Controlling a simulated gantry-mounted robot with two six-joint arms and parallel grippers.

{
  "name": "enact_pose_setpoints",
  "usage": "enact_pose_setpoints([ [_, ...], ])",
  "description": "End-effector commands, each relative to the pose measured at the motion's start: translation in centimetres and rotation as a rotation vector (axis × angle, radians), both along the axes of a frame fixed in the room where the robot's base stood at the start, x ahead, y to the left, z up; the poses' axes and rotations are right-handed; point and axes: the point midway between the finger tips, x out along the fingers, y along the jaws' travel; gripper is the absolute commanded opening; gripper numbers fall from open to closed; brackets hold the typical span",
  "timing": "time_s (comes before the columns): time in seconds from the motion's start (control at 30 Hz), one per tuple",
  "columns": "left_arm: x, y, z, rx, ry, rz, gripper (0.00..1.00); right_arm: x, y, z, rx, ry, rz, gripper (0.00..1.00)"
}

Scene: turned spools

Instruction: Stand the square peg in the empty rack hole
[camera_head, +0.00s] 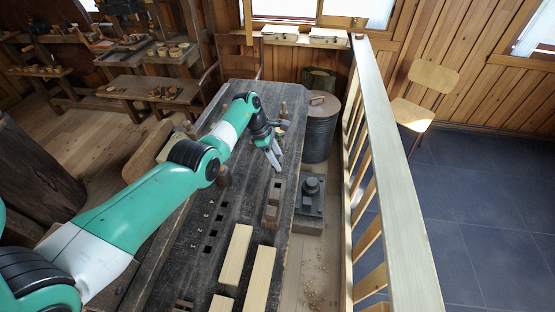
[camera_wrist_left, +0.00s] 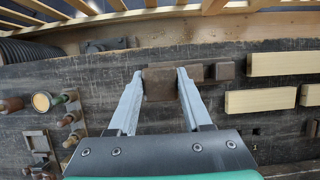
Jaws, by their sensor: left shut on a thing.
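My left gripper (camera_head: 277,165) is above the dark workbench, its fingers pointing down. In the left wrist view the fingertips (camera_wrist_left: 159,74) are on either side of a brown square-ended wooden block (camera_wrist_left: 158,88), which looks like the square peg held between them. A small dark plate (camera_wrist_left: 37,143) with holes or fittings lies at the lower left of the wrist view and may be the rack; I cannot tell which hole is empty. My right gripper is not in view.
Brown blocks (camera_head: 270,215) lie just in front of the gripper. Pale wooden bars (camera_head: 236,255) lie nearer on the bench (camera_head: 240,95). Several turned pieces (camera_wrist_left: 73,117) stand left in the wrist view. A dark metal tool (camera_head: 311,190) and a railing (camera_head: 385,150) are to the right.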

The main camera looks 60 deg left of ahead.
Motion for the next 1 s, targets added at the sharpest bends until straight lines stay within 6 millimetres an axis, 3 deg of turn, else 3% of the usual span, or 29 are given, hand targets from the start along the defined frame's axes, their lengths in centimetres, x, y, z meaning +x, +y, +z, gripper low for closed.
enact_pose_setpoints([
  [1.0,0.0,0.0,-9.9,0.0,0.0,0.0,0.0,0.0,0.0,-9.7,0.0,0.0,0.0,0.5],
])
